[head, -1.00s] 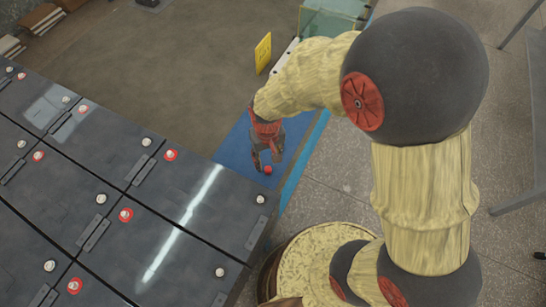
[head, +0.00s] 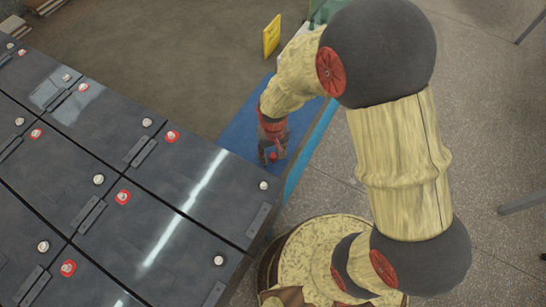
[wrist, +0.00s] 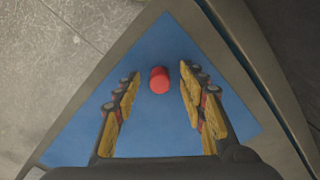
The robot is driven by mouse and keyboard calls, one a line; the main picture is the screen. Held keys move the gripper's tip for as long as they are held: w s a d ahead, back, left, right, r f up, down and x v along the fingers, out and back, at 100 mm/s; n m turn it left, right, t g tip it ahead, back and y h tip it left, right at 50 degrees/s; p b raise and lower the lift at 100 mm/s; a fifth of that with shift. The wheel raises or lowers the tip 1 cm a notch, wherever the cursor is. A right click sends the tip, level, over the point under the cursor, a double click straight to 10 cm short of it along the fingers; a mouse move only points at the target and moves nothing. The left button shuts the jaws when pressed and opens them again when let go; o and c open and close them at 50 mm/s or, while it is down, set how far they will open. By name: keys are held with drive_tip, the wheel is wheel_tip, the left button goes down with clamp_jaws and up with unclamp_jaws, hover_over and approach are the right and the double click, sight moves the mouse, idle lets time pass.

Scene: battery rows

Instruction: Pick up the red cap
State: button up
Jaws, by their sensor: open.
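The red cap (wrist: 159,80) is a small red cylinder over the blue surface (wrist: 155,45) in the wrist view. My gripper (wrist: 157,88) is open, with yellow pads on both sides and a gap to the cap on each side. In the head view my gripper (head: 273,157) points down over the blue surface, and the red cap (head: 273,155) shows only as a small red spot at the fingertips. Whether the pads touch it is not visible there.
Dark battery panels (head: 190,185) with white and red round terminals fill the left, their edge close to my gripper. A yellow sign (head: 271,36) stands behind.

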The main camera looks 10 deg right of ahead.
drive_tip(key=shift+c, duration=0.9)
drive_tip(key=c, duration=0.7)
drive_tip(key=shift+r, duration=0.15)
